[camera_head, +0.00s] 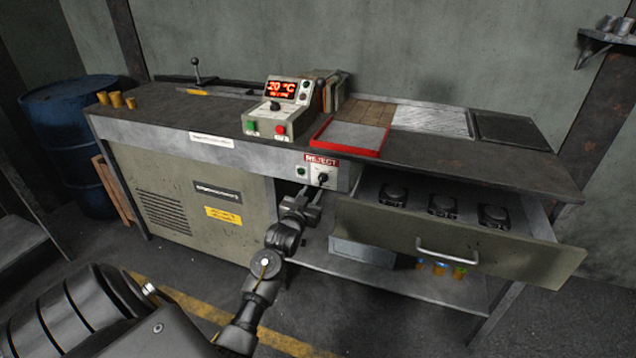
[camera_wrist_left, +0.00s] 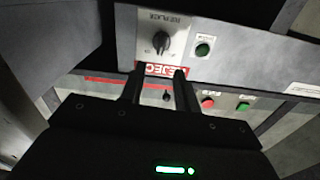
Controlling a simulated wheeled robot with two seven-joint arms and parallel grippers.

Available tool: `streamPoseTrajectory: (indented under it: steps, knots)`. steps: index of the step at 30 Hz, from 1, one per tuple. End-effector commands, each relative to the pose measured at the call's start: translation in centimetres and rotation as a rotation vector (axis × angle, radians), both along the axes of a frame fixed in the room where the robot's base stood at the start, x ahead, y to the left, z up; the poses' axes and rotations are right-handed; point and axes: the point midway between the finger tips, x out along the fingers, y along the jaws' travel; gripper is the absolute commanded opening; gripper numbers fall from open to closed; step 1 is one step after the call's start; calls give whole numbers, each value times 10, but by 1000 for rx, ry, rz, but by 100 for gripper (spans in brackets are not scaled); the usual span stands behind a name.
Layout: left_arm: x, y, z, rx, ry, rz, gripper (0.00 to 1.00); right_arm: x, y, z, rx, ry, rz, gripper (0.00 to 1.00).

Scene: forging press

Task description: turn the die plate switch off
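The die plate switch (camera_head: 323,179) is a dark rotary knob on a small white plate on the front panel of the bench, just under the red REJECT label (camera_head: 321,160). In the left wrist view the knob (camera_wrist_left: 161,42) sits on its plate, and the small print there is blurred. A green button (camera_head: 302,172) is beside it; it also shows in the left wrist view (camera_wrist_left: 203,50). My left gripper (camera_head: 309,195) is just below and in front of the knob. In the left wrist view its two fingers (camera_wrist_left: 158,85) are apart with nothing between them, short of the knob. My right gripper is not in view.
A control box (camera_head: 277,118) with a lit display stands on the bench above. A red tray (camera_head: 348,138) lies beside it. An open drawer (camera_head: 450,240) holding several dark parts juts out to the right of my left gripper. A blue drum (camera_head: 70,125) stands at far left.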

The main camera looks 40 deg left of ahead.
Motion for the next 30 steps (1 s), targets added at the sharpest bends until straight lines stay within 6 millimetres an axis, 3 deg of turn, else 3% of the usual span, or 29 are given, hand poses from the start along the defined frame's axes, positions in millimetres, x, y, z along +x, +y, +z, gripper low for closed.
streamPoseTrajectory:
  steps: [6, 12, 24, 30]
  knots:
    - [40, 14, 0, -1, -1, 1, 32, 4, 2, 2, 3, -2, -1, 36]
    - [62, 22, 0, 0, 0, 1, 32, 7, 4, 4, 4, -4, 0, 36]
    - [69, 24, 0, 1, 1, 0, 32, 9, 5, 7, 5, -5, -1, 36]
    - [69, 24, 0, 1, 1, 0, 7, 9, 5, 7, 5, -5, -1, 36]
